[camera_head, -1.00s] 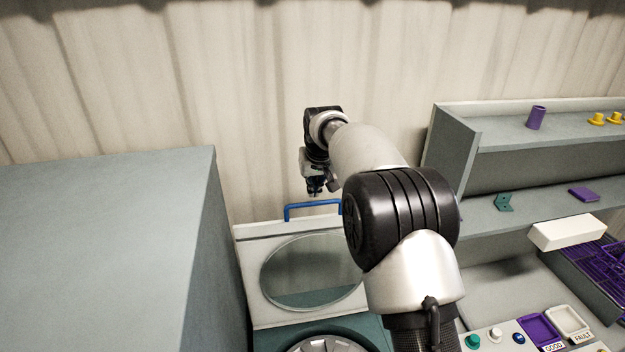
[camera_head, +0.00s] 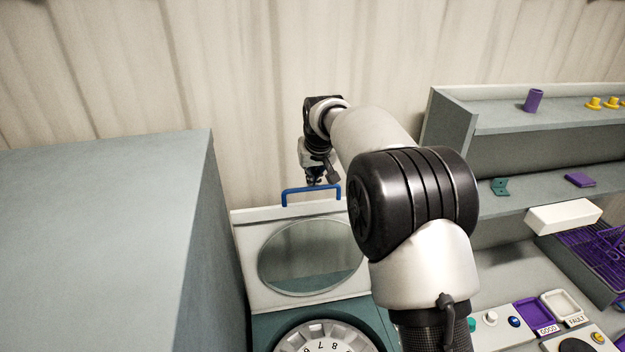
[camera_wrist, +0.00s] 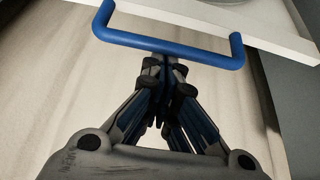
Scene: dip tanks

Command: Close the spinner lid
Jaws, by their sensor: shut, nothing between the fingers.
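The spinner lid (camera_head: 262,225) stands open and upright behind the spinner, a pale panel with an oval window (camera_head: 310,257). Its blue handle (camera_head: 311,189) sits along the top edge and also shows in the wrist view (camera_wrist: 168,46). Below the lid is the teal spinner (camera_head: 262,330) with a numbered round rotor (camera_head: 322,338). My gripper (camera_head: 315,183) is shut and empty, just behind or above the handle. In the wrist view the fingertips (camera_wrist: 166,62) lie close to the handle bar; I cannot tell whether they touch it.
A tall grey-green cabinet (camera_head: 100,230) stands close on the left. On the right are shelves (camera_head: 540,125) with a purple cup (camera_head: 533,101) and yellow parts, a white box (camera_head: 563,217), a purple rack (camera_head: 595,250) and trays marked GOOD and FAULT. A corrugated wall is behind.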

